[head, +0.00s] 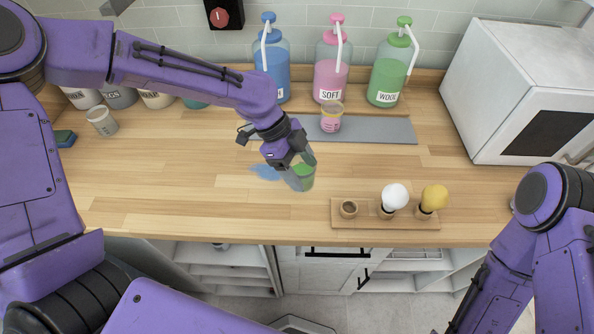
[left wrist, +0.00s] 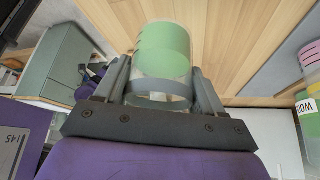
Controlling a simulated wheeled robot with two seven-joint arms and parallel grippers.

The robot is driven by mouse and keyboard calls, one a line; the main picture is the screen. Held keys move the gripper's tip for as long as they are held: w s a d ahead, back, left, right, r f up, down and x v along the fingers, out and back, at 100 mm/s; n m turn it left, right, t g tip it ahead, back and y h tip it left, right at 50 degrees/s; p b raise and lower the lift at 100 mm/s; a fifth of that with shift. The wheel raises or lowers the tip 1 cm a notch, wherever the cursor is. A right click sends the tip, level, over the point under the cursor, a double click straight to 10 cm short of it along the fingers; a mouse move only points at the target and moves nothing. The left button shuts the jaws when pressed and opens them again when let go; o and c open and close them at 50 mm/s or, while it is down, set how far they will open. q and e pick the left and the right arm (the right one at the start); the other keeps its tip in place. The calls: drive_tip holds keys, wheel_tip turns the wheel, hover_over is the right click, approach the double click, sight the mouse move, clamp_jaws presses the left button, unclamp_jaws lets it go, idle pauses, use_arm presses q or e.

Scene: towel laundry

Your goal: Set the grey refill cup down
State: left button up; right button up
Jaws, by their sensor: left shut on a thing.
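The grey refill cup (head: 306,178) is clear with green liquid inside and a grey band at its rim. It is over the front middle of the wooden counter. My left gripper (head: 297,170) is shut on it from above and left. In the left wrist view the cup (left wrist: 165,50) sits between the two fingers (left wrist: 160,88), its grey band close to the gripper. I cannot tell whether its base touches the counter. My right arm shows at the right, but its gripper is out of view.
A blue patch (head: 265,172) lies left of the cup. A wooden holder (head: 365,222) with white and yellow round-topped items is to the right. A pink cup (head: 331,120) stands on a grey mat (head: 385,130) before the blue, pink and green dispensers. Another cup (head: 102,121) stands far left.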

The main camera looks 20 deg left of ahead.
use_arm(q)
drive_tip(key=shift+w+a+f, duration=0.15)
drive_tip(key=shift+a+f, duration=0.1)
drive_tip(key=shift+f, duration=0.15)
drive_tip(key=f+p, duration=0.2)
drive_tip(key=f, duration=0.1)
drive_tip(key=shift+w+a+f, duration=0.1)
drive_tip(key=shift+a+f, duration=0.2)
drive_tip(key=shift+a, duration=0.05)
drive_tip(key=shift+f, duration=0.15)
drive_tip(key=shift+d+f+b, duration=0.1)
drive_tip(key=shift+f+b, duration=0.05)
drive_tip(key=shift+b, duration=0.15)
drive_tip(key=o, duration=1.1)
drive_tip(key=shift+w+r, duration=0.1)
drive_tip(key=shift+r, duration=0.25)
drive_tip(key=b+v, duration=0.2)
drive_tip(key=v, duration=0.9)
drive_tip(key=shift+a+r, duration=0.25)
drive_tip(key=shift+r, duration=0.05)
